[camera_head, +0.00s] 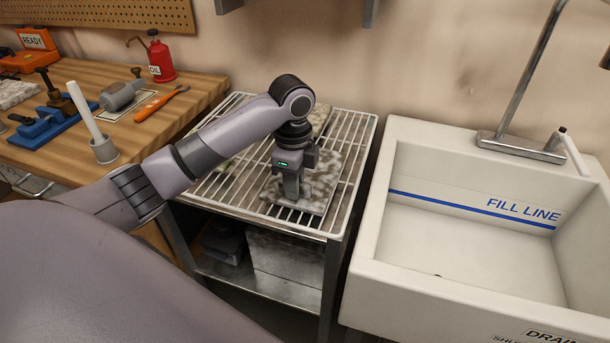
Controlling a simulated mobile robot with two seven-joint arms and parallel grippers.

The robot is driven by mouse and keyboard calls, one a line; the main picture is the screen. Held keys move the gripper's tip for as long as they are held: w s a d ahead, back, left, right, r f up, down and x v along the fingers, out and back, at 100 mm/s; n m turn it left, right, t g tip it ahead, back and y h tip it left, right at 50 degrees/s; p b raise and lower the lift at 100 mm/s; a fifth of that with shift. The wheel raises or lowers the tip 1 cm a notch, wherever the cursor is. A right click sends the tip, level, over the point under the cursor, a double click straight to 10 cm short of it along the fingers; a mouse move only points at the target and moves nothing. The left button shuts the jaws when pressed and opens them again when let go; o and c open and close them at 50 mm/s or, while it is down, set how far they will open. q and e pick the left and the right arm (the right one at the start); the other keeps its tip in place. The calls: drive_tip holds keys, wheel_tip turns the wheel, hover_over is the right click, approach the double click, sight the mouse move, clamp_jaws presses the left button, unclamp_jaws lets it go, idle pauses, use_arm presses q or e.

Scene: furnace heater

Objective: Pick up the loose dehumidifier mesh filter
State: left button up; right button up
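A flat, mottled grey-white mesh filter (325,187) lies on the white wire rack (243,200) of a metal stand, between the workbench and the sink. My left gripper (290,197) points straight down over the left part of this filter, with its fingertips at or just above its surface. The fingers hide part of the filter, and I cannot tell whether they are apart, shut, or touching it. A second mottled piece (321,118) shows farther back on the rack, partly behind my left arm. My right gripper is not in view.
A deep white sink (455,265) with a blue fill line and a faucet (520,140) stands right of the rack. The wooden workbench at left holds a red oil can (160,58), an orange-handled tool (160,103) and a blue clamp (50,125). A grey box (285,262) sits on the lower shelf.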

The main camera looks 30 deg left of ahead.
use_arm(q)
clamp_jaws()
drive_tip(key=shift+r, duration=0.15)
drive_tip(key=shift+r, duration=0.3)
wheel_tip(320, 180, up, 19)
drive_tip(key=p, duration=0.3)
